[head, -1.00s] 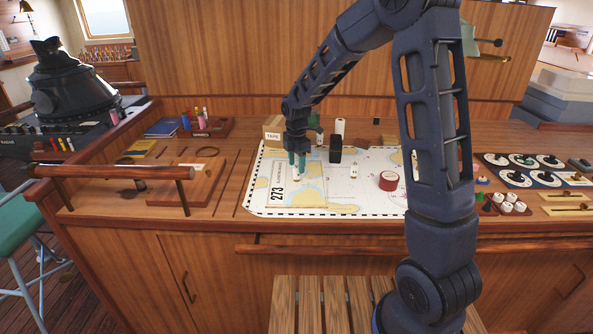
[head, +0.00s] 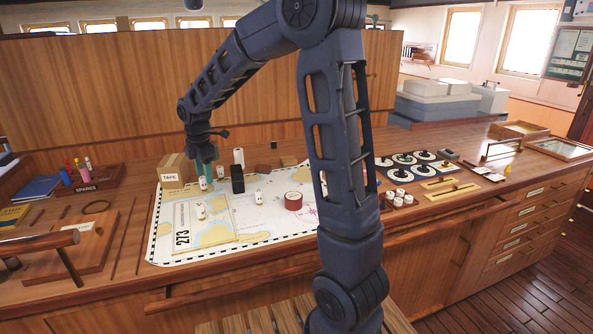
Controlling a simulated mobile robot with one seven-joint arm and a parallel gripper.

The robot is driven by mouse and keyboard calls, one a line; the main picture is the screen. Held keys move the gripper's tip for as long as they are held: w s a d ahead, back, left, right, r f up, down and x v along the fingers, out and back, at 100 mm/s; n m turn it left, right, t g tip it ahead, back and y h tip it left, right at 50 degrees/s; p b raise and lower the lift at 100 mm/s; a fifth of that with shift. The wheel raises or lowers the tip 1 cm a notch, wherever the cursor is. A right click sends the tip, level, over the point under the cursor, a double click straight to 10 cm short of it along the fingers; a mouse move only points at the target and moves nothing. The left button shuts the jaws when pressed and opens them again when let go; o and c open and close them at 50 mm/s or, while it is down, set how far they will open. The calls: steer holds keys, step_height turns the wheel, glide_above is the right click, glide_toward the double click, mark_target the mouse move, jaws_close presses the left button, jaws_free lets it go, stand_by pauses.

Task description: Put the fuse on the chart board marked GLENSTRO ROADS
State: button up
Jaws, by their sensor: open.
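The chart board (head: 228,237) marked 273 lies on the left part of the large chart; its smaller lettering is too small to read. A small white cylinder (head: 200,212), which looks like a fuse, is on this board. Similar small white pieces stand behind the board (head: 203,184), farther back (head: 220,171) and right of the board (head: 258,197); I cannot tell which is the task's fuse. My gripper (head: 206,172), with teal fingers, is open behind the cylinder on the board, close to the rear white piece. Whether it touches that piece is unclear.
A black block (head: 237,180) stands just right of my gripper, and a TAPE box (head: 173,170) just left. A red roll (head: 293,201) sits on the chart (head: 262,228). A spares tray (head: 88,184) is at left, dial panel (head: 412,166) at right. My arm hides part of the chart.

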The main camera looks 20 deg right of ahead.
steer(key=s+d+r+m+t, duration=0.1)
steer(key=s+d+r+m, duration=0.35)
steer(key=d, duration=0.35)
steer(key=s+d+r+m+t, duration=0.1)
steer(key=s+d+r+m, duration=0.3)
steer(key=s+d+m, duration=0.3)
steer(key=s+d+m+t, duration=0.2)
steer(key=s+d+m, duration=0.9)
steer(key=s, duration=0.3)
steer(key=shift+d+f, duration=0.15)
steer(key=shift+d, duration=0.1)
